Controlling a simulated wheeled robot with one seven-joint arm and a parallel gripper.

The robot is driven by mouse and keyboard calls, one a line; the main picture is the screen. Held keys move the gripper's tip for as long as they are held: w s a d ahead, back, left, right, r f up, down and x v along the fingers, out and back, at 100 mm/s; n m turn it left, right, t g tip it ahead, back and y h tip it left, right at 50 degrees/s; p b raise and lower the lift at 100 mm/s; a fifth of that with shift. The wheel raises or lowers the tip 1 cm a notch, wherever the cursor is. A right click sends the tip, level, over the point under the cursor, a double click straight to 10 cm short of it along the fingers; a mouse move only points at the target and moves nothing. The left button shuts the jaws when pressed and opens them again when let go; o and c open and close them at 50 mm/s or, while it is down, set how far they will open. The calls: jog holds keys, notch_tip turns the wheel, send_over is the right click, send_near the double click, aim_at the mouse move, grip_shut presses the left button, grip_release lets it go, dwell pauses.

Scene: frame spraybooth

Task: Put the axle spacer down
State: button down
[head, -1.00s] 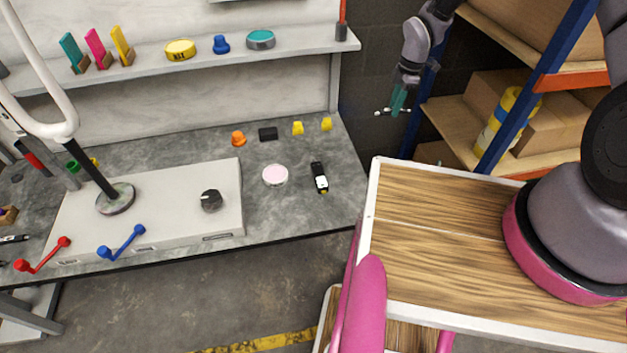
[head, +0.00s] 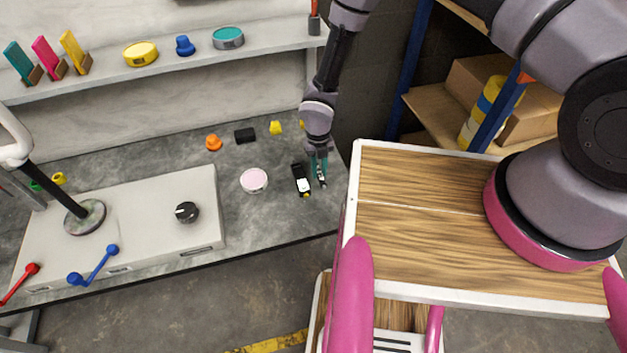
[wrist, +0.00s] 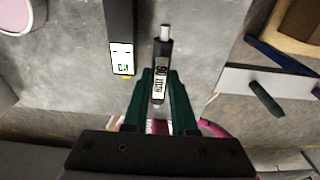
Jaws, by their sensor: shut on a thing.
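My gripper (head: 318,172) has two green fingers and points down over the right end of the grey workbench (head: 262,219). In the wrist view its fingers (wrist: 160,86) are shut on a small dark piece with a white printed label and a light pin at its end, which I take as the axle spacer (wrist: 164,47). In the head view the spacer (head: 321,182) is small and partly hidden by the fingers. I cannot tell whether it touches the bench top or hangs just above it.
A black labelled device (head: 300,178) lies close left of the spacer; it also shows in the wrist view (wrist: 120,30). A pink disc (head: 254,180), black block (head: 245,135), orange knob (head: 213,142) and yellow piece (head: 275,127) lie nearby. A wooden-topped cart (head: 420,240) stands to the right.

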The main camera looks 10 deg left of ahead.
aim_at(319, 173)
jog(key=shift+f, duration=2.35)
jog(key=shift+f, duration=0.1)
jog(key=c, duration=0.7)
grip_release()
jog(key=r, duration=0.8)
jog(key=w+r, duration=0.1)
jog(key=r, duration=0.3)
jog(key=shift+w+a+r, duration=0.1)
jog(key=shift+a, duration=0.25)
